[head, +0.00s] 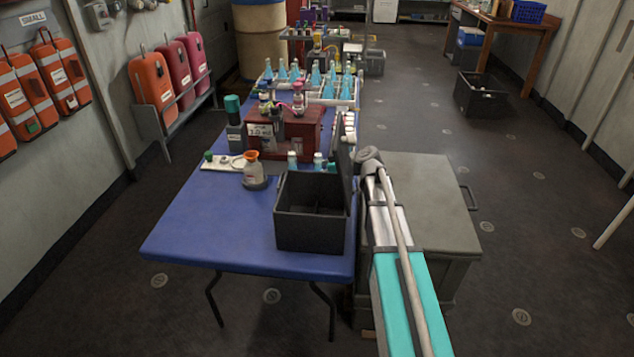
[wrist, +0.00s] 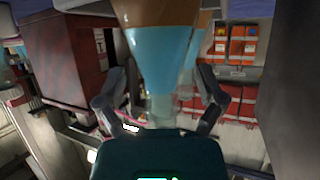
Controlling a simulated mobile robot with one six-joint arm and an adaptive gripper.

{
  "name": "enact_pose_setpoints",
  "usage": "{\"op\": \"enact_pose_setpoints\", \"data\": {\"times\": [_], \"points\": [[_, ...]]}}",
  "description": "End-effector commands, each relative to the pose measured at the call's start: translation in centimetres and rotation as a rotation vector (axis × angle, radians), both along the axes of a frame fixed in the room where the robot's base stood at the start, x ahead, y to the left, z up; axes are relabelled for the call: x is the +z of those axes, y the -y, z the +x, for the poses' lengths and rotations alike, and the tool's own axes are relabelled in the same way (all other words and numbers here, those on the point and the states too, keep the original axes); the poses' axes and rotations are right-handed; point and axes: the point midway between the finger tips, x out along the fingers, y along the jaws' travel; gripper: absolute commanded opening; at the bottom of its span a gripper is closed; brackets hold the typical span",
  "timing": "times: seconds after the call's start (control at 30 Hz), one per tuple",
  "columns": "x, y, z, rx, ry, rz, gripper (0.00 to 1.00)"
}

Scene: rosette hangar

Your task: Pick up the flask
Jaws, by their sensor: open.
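In the wrist view a clear conical flask (wrist: 160,50) with blue liquid fills the top middle, its narrow neck pointing down the picture. A brown area lies above the blue. My gripper (wrist: 160,102) is open, with one dark finger on each side of the flask's neck. I cannot tell whether a finger touches it. Another glass piece shows partly behind it. In the head view several blue conical flasks (head: 329,91) stand in a rack on the blue table (head: 190,232). I cannot tell which one is between my fingers. My gripper is hidden there behind my arm and a dark lid.
A dark open crate (head: 310,228) stands at the table's near right corner. A grey cabinet (head: 425,200) stands right of the table.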

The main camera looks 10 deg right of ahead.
Motion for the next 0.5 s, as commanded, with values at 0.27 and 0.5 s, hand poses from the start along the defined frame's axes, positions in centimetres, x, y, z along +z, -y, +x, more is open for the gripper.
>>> {"op": "enact_pose_setpoints", "data": {"times": [0.27,0.5], "points": [[0.02,-0.04,-0.02,0.001,0.0,0.0,0.88],[0.02,-0.08,-0.02,0.001,0.0,0.0,0.64]]}}
